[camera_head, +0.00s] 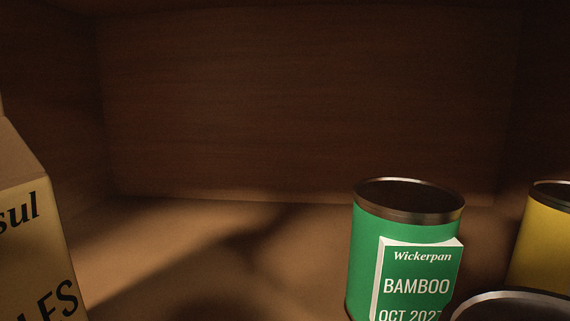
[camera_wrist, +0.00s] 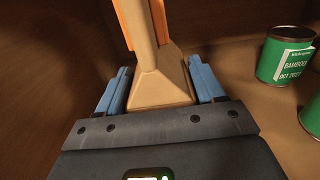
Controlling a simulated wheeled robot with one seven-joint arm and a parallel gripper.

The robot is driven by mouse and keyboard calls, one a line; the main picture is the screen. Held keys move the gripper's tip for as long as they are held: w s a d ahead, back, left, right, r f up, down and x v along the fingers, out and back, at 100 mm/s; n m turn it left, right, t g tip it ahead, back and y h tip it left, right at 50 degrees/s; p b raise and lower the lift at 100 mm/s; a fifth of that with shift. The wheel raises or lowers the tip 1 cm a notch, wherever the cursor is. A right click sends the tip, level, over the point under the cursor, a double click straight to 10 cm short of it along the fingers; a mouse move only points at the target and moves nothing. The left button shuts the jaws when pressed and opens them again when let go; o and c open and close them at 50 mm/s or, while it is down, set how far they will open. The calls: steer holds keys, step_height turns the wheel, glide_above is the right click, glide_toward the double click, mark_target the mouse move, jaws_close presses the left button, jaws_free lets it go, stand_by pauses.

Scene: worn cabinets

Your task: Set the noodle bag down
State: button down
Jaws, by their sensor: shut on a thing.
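The noodle bag (camera_head: 30,250) is a tan carton-like pack with dark lettering, cut off at the left edge of the head view. In the wrist view the tan noodle bag (camera_wrist: 158,88) sits between the two blue fingers of my gripper (camera_wrist: 161,82), which is shut on it. My gripper does not show in the head view. The bag's base is out of the head view, so I cannot tell whether it touches the shelf.
A green Wickerpan bamboo can (camera_head: 365,250) stands on the shelf to the right, also in the wrist view (camera_wrist: 270,60). A yellow can (camera_head: 540,245) and a nearer can's rim (camera_head: 515,297) are at the right edge. The shelf floor (camera_head: 220,260) between bag and green can is clear.

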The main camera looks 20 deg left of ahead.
steer(key=shift+f, duration=0.15)
steer(key=shift+c, duration=0.7)
jaws_free()
steer(key=shift+s, duration=0.2)
steer(key=b+v, duration=0.3)
steer(key=v, duration=0.8)
steer(key=shift+s, duration=0.3)
steer(key=shift+d, duration=0.15)
